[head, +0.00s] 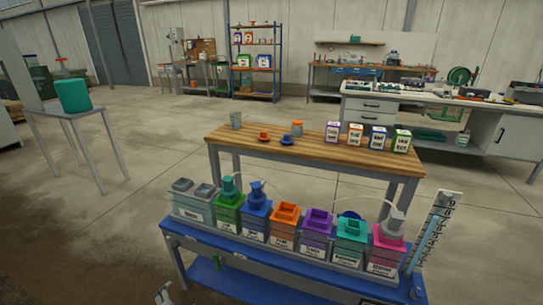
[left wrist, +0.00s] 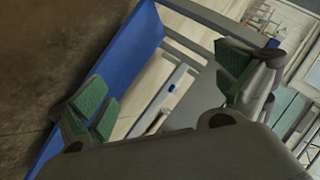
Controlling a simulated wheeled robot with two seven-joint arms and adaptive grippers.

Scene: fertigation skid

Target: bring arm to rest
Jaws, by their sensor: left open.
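My left gripper (left wrist: 168,92) fills much of the left wrist view. Its green-padded fingers are spread wide, with nothing between them. The blue bench (left wrist: 110,80) shows behind the fingers, its edge slanting across the picture; I cannot tell the exact gap to it. In the head view a small grey part at the bottom edge (head: 163,294) seems to be the tip of my left gripper, in front of the bench's left leg. My right gripper is in neither view.
The blue bench (head: 215,279) carries a row of coloured dosing containers, with a clear measuring column (head: 432,232) at its right end. Behind it a wooden table (head: 225,137) holds small boxes and caps. A teal canister (head: 74,96) stands on a side table. Floor left of the bench is clear.

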